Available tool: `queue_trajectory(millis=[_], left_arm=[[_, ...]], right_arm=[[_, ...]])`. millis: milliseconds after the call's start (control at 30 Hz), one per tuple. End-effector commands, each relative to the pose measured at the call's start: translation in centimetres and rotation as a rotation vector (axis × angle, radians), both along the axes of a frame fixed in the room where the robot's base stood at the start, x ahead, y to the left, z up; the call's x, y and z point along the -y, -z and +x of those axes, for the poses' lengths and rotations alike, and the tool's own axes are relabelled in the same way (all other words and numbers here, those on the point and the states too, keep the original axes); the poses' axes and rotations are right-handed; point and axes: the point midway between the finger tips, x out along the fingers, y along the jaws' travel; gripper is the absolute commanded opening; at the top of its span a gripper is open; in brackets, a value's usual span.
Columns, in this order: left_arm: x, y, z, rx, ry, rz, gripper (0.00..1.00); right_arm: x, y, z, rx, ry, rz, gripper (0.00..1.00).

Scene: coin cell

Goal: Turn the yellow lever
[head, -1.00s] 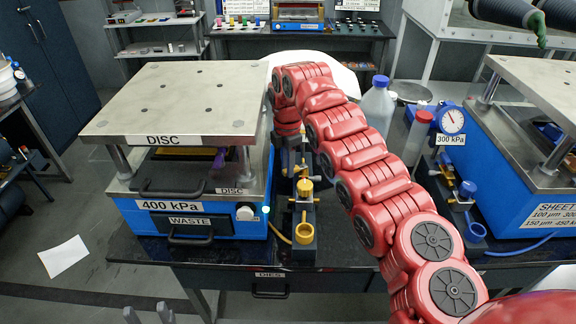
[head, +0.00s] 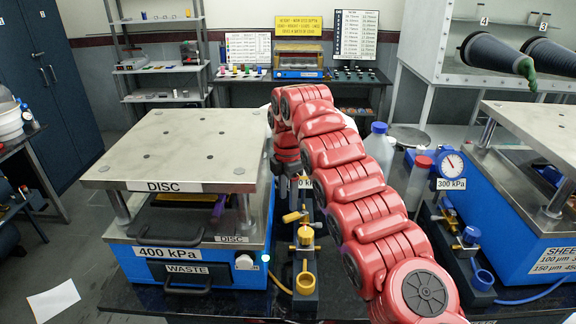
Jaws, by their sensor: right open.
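The yellow lever (head: 294,216) sits on top of a small dark valve block with yellow fittings (head: 305,258), beside the blue DISC press. My right arm reaches in from the lower right, and its right gripper (head: 292,183) points down just above and behind the lever. The jaws are open, small and partly hidden by the arm, with nothing visible held. I cannot tell whether a finger touches the lever. A gauge label behind the gripper is mostly covered. My left gripper is out of view.
The DISC press (head: 190,130), marked 400 kPa, stands close on the left. A second press (head: 520,235) with a 300 kPa gauge (head: 452,164) and its own valve block stands right. White bottles (head: 379,150) stand behind my right arm.

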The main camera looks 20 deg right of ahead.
Motion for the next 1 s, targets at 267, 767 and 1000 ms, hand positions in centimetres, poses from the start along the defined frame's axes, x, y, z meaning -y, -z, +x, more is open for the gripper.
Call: queue_trajectory(millis=[267,767,1000], left_arm=[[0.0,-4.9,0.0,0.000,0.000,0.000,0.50],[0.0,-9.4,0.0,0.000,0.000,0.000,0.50],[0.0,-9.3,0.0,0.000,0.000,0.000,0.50]], right_arm=[[-0.2,-7.3,0.0,0.000,-0.003,0.002,0.55],[0.0,-11.7,0.0,-0.003,0.000,-0.001,0.55],[0.0,-11.6,0.0,-0.002,0.000,0.000,0.55]])
